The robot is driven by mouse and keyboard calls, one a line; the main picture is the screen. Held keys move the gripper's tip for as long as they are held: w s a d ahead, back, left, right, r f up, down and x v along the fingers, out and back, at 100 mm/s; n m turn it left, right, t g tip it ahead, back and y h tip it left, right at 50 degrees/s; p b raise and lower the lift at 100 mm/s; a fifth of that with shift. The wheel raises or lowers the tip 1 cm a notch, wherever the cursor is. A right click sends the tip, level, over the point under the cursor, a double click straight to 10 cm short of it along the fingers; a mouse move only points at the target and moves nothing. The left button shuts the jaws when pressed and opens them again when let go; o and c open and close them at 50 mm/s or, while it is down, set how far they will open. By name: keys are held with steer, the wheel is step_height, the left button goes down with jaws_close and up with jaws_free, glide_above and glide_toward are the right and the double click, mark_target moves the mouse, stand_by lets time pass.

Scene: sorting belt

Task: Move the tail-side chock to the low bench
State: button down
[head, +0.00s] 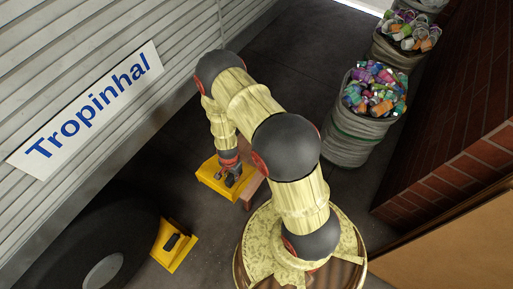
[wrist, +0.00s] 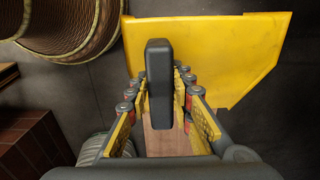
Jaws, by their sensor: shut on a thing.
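A yellow chock (head: 207,178) with a black handle hangs in my gripper (head: 230,171) near the middle of the head view. In the wrist view the fingers of my gripper (wrist: 160,85) are shut on the black handle, and the yellow plate of the chock (wrist: 225,50) spreads beyond it. The low bench (head: 252,186) shows as reddish wood right beside and partly behind the chock; its wood (wrist: 167,140) also shows between the fingers. I cannot tell whether the chock touches it. A second yellow chock (head: 168,258) lies on the floor against a black wheel.
The large black wheel (head: 70,240) is at lower left, by a slatted wall with a "Tropinhal" sign (head: 88,108). Sacks of crushed cans (head: 350,140) stand at upper right near a brick wall (head: 460,170). Dark floor between is clear.

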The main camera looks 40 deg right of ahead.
steer(key=shift+w+d+f, duration=0.1)
steer(key=shift+d+f, duration=0.1)
steer(key=shift+d, duration=0.1)
glide_toward(247, 164)
steer(key=a, duration=0.1)
steer(key=s+a, duration=0.1)
steer(key=s+a+f, duration=0.1)
steer(key=a, duration=0.1)
steer(key=shift+s+b, duration=0.15)
steer(key=shift+b, duration=0.2)
steer(key=d+f, duration=0.1)
steer(key=w+d+f+b, duration=0.1)
steer(key=f, duration=0.1)
steer(key=w+d+f, duration=0.1)
steer(key=d+f, duration=0.1)
steer(key=shift+f+b, duration=0.1)
steer(key=shift+b, duration=0.2)
steer(key=shift+w+d+f+b, duration=0.15)
steer(key=shift+f+b, duration=0.3)
steer(key=shift+f, duration=0.5)
steer(key=shift+w+d+f+b, duration=0.1)
steer(key=shift+d+f+b, duration=0.25)
steer(key=shift+f, duration=0.65)
steer(key=shift+a+f, duration=0.1)
steer(key=shift+a, duration=0.05)
steer(key=c, duration=1.6)
jaws_free()
steer(key=shift+s, duration=0.1)
steer(key=shift+o, duration=0.2)
